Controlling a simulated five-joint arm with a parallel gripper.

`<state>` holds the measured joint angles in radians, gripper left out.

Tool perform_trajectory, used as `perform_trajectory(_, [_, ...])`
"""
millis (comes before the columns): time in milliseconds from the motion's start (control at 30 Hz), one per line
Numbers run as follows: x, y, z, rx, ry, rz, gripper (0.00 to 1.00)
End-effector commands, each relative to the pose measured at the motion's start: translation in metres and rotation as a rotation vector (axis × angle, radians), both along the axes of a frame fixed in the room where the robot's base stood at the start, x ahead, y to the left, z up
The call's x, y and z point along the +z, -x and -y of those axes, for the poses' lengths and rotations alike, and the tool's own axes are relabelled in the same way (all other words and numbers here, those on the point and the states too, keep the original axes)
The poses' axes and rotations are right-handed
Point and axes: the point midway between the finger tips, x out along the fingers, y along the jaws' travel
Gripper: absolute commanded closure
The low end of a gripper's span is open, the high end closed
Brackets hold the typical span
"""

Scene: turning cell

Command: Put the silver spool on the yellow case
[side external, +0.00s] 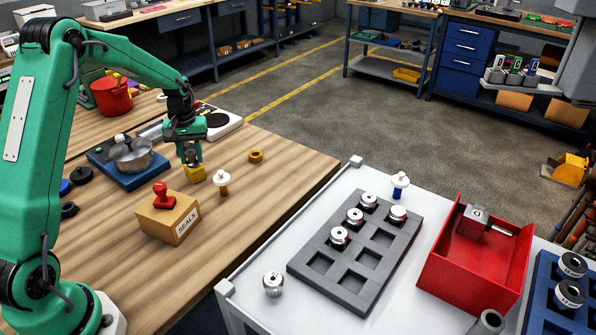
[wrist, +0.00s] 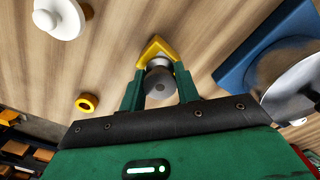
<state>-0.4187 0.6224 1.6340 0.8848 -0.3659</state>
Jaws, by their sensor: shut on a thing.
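My gripper (side external: 191,158) is low over the wooden bench in the side view. In the wrist view its two green fingers (wrist: 160,76) are shut on the silver spool (wrist: 159,83), a grey cylinder with a dark spot on its end. The yellow case (side external: 196,174) is small and blocky and sits right below the fingertips. In the wrist view a yellow corner of it (wrist: 153,46) shows just past the spool. The spool is mostly hidden by the fingers in the side view. I cannot tell whether it touches the case.
A white-topped peg (side external: 221,181) and a yellow ring (side external: 256,156) stand to the right. A SEALS box (side external: 180,222) with a red stamp (side external: 162,197) is in front. A blue base (side external: 118,176) with a metal pot (side external: 135,157) is at left. Bench beyond the ring is clear.

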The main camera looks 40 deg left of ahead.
Motion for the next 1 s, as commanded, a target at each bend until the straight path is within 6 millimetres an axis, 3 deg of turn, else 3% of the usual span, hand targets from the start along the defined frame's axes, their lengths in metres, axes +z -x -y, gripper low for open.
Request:
perform_trajectory(100, [-0.003, 0.000, 0.000, 0.000, 0.001, -0.001, 0.91])
perform_trajectory(133, [-0.003, 0.000, 0.000, 0.000, 0.000, 0.000, 0.63])
perform_trajectory(200, [-0.003, 0.000, 0.000, 0.000, 0.000, 0.000, 0.49])
perform_trajectory(233, [-0.003, 0.000, 0.000, 0.000, 0.000, 0.000, 0.47])
perform_trajectory(667, [0.002, 0.000, 0.000, 0.000, 0.000, 0.000, 0.47])
perform_trajectory(1000, [0.039, -0.001, 0.000, 0.000, -0.002, 0.004, 0.47])
